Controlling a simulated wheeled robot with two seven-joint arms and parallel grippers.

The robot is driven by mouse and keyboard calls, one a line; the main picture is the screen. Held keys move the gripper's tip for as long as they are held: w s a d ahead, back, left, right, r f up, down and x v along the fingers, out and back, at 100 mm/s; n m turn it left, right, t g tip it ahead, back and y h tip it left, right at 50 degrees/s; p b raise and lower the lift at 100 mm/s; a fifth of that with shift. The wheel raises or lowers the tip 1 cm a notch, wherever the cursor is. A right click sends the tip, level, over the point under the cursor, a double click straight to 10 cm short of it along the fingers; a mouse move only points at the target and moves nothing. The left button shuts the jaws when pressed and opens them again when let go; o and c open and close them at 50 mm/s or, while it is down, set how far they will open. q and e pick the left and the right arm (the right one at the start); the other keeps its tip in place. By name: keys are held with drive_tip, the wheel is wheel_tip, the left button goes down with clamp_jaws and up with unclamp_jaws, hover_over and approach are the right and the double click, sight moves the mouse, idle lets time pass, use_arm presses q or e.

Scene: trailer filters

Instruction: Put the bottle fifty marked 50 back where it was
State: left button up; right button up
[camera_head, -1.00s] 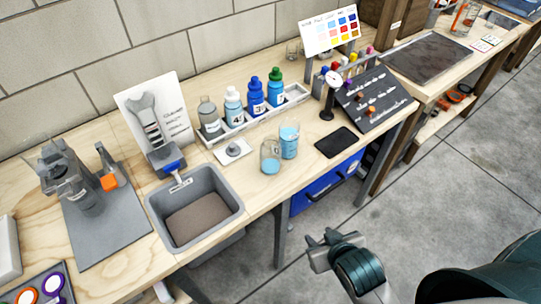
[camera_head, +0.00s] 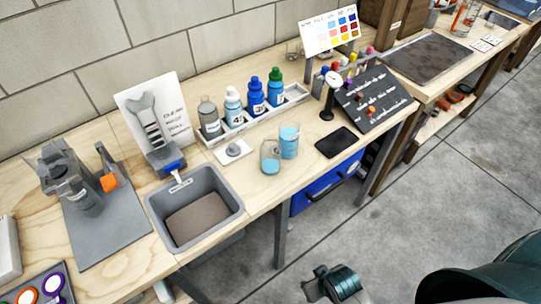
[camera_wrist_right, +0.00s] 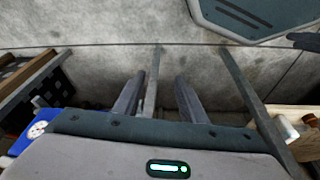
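My right gripper is open and empty in the right wrist view (camera_wrist_right: 156,92), over the floor. An arm end at the bottom of the head view is cut off. My left gripper is not identifiable.
Two glass jars with blue liquid (camera_head: 289,140) (camera_head: 270,158) stand before the rack, beside a white pad (camera_head: 234,150). A grey basin (camera_head: 196,208) is set in the bench's front edge. A black tablet (camera_head: 336,142) lies right of the jars. Open floor lies in front.

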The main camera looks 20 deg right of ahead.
drive_tip(key=s+f, duration=0.6)
drive_tip(key=f, duration=0.7)
drive_tip(key=s+f, duration=0.6)
drive_tip(key=f, duration=0.8)
drive_tip(key=shift+d+n, duration=0.15)
drive_tip(key=shift+n, duration=0.15)
drive_tip(key=shift+s, duration=0.1)
drive_tip(key=shift+c, duration=0.9)
drive_tip(key=shift+s, duration=0.1)
